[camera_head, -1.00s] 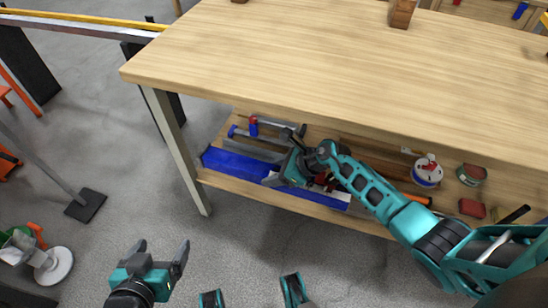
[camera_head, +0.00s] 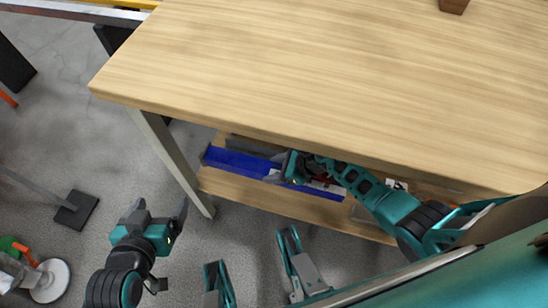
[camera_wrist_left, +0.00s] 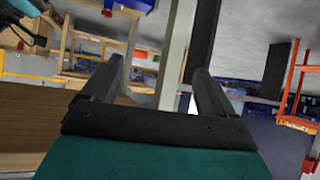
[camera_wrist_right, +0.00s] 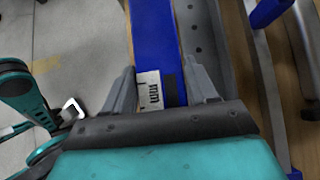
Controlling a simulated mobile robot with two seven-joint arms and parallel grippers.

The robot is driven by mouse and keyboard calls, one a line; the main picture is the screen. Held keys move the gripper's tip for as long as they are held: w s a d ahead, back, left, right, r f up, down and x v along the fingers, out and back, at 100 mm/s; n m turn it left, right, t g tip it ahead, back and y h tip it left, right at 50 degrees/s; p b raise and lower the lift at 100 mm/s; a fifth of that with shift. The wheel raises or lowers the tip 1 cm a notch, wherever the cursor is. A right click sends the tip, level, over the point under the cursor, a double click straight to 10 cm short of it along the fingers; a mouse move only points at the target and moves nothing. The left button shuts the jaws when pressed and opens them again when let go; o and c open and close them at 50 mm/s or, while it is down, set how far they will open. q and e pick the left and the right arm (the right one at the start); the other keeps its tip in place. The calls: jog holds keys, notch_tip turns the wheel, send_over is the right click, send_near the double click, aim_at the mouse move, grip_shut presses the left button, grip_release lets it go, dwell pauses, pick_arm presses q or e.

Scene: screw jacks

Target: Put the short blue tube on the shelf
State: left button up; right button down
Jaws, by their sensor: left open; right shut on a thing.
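A blue tube (camera_head: 235,161) lies lengthwise along the front of the low shelf (camera_head: 240,185) under the workbench. It also shows in the right wrist view (camera_wrist_right: 155,35), with a white printed label between my fingers. My right gripper (camera_head: 276,168) reaches in under the tabletop and is shut on this tube. Whether the tube rests on the shelf or is slightly raised cannot be told. My left gripper (camera_head: 160,216) is open and empty above the floor, left of the bench leg; its fingers also show in the left wrist view (camera_wrist_left: 155,85).
The wide tabletop (camera_head: 300,80) overhangs the shelf and hides its back. A bench leg (camera_head: 172,160) stands at the left end. A grey perforated bar (camera_wrist_right: 207,50) lies beside the tube. A wooden block (camera_head: 453,5) is on the tabletop.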

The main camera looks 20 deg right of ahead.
aim_at(274, 172)
jog(key=shift+w+a+f, duration=0.1)
jog(key=shift+w+f, duration=0.1)
jog(key=shift+w, duration=0.2)
jog(key=shift+f, duration=0.2)
notch_tip(274, 172, down, 2)
jog(key=shift+f+b, duration=0.1)
jog(key=shift+b, duration=1.15)
notch_tip(274, 172, down, 2)
jog(key=shift+f+b, duration=0.1)
jog(key=shift+b, duration=0.95)
jog(key=shift+f+b, duration=0.5)
jog(key=shift+f, duration=0.05)
jog(key=shift+f+b, duration=0.3)
pick_arm(q)
jog(key=w+d+f, duration=0.1)
jog(key=f, duration=0.1)
jog(key=shift+w+d+f+h, duration=0.35)
jog(key=shift+w+d+h, duration=0.05)
jog(key=shift+w, duration=0.1)
pick_arm(e)
jog(key=shift+w+f, duration=0.1)
jog(key=shift+f, duration=0.5)
